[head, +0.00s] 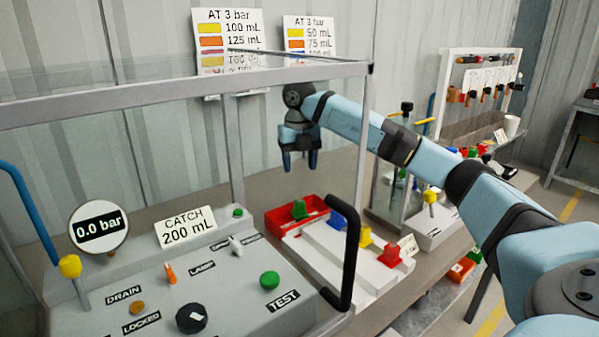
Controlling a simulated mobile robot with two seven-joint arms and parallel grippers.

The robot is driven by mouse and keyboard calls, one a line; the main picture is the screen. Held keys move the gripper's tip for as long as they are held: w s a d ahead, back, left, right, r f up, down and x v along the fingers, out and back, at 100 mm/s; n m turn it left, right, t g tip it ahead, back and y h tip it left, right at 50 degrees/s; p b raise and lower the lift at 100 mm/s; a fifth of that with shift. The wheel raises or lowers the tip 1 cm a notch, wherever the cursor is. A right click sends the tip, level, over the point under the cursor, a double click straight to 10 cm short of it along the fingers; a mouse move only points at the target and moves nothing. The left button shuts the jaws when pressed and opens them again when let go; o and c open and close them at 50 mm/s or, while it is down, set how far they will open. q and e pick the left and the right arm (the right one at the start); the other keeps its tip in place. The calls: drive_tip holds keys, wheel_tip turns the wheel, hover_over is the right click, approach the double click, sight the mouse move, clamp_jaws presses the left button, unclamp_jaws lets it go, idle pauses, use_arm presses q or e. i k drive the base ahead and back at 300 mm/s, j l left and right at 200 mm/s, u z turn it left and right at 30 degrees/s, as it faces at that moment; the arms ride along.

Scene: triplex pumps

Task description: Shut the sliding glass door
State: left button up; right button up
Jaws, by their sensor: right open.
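The glass enclosure has a grey top rail (180,90) and a grey upright (362,135) at its right corner. A black bar handle (349,250) stands upright near this corner, in front of the bench. The glass is clear, so I cannot tell the door pane's edges or how far it stands open. My right gripper (300,162) points down with its fingers apart and empty. It appears behind the top rail and upper left of the handle, apart from it. My left gripper is not in view.
A grey control panel (225,285) with a gauge (99,226), knobs and a green TEST button (270,280) fills the lower left. A red tray (292,214) and coloured clips on a pale block (345,262) sit on the bench beside the handle. My right arm crosses above the bench.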

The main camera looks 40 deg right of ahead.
sight(208, 66)
drive_tip(key=k, duration=1.5)
